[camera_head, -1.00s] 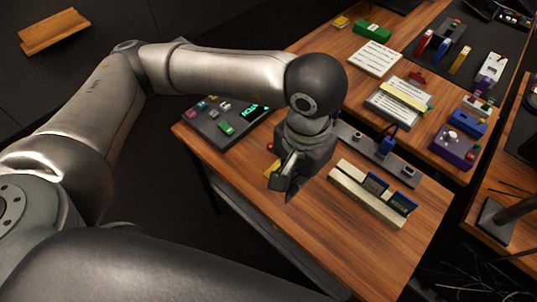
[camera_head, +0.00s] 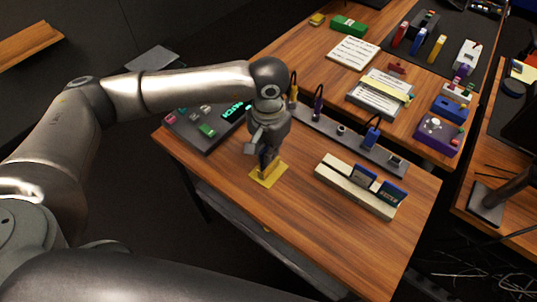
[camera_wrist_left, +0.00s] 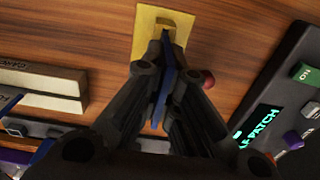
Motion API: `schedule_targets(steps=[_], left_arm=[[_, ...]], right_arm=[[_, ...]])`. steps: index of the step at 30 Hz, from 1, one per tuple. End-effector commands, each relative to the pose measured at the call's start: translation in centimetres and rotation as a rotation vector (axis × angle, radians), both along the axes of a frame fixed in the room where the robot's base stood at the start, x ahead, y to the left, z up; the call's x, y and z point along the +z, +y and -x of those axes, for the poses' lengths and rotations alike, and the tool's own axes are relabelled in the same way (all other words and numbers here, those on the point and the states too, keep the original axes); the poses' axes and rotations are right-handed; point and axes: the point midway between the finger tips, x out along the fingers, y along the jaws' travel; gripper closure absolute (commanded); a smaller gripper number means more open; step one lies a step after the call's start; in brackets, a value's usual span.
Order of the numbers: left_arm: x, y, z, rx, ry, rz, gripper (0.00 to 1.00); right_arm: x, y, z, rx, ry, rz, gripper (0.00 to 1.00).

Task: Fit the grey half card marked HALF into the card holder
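My left gripper (camera_head: 266,158) points down over a small yellow stand (camera_head: 268,176) near the front edge of the desk. In the left wrist view its fingers (camera_wrist_left: 167,78) are drawn together on both sides of a thin blue-edged card (camera_wrist_left: 169,58), seen edge-on. The card's far end is at the block of the yellow stand (camera_wrist_left: 142,40). The card's face and any HALF marking are hidden. The cream card holder (camera_head: 340,190) lies to the right, with two dark blue cards (camera_head: 391,194) upright in it. My right gripper is out of view.
A dark strip with plugs and cables (camera_head: 342,130) runs behind the card holder. A dark panel with a lit patch display (camera_head: 205,128) is at the left. A red ball (camera_wrist_left: 208,79) is beside the stand. Bare wood lies between stand and holder.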

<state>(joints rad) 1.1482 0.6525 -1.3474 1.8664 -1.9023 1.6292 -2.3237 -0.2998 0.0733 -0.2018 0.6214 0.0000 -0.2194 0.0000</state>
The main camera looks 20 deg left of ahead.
Motion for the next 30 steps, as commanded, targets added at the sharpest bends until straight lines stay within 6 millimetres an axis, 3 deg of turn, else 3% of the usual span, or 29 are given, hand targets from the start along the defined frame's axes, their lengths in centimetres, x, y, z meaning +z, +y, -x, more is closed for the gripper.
schedule_targets(steps=[3, 15, 21, 30], left_arm=[[-1.28, -0.02, 0.00, 0.000, 0.000, 0.000, 1.00], [-1.72, -0.03, -0.03, 0.000, -0.002, 0.000, 1.00], [-1.51, -0.02, -0.02, 0.001, -0.001, -0.001, 0.73], [-1.45, -0.02, -0.01, 0.001, -0.001, 0.000, 0.73]], right_arm=[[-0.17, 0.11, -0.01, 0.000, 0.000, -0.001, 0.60], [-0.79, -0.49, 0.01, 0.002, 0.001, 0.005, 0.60], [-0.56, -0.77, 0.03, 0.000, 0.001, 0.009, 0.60], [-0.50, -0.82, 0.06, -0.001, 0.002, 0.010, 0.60]])
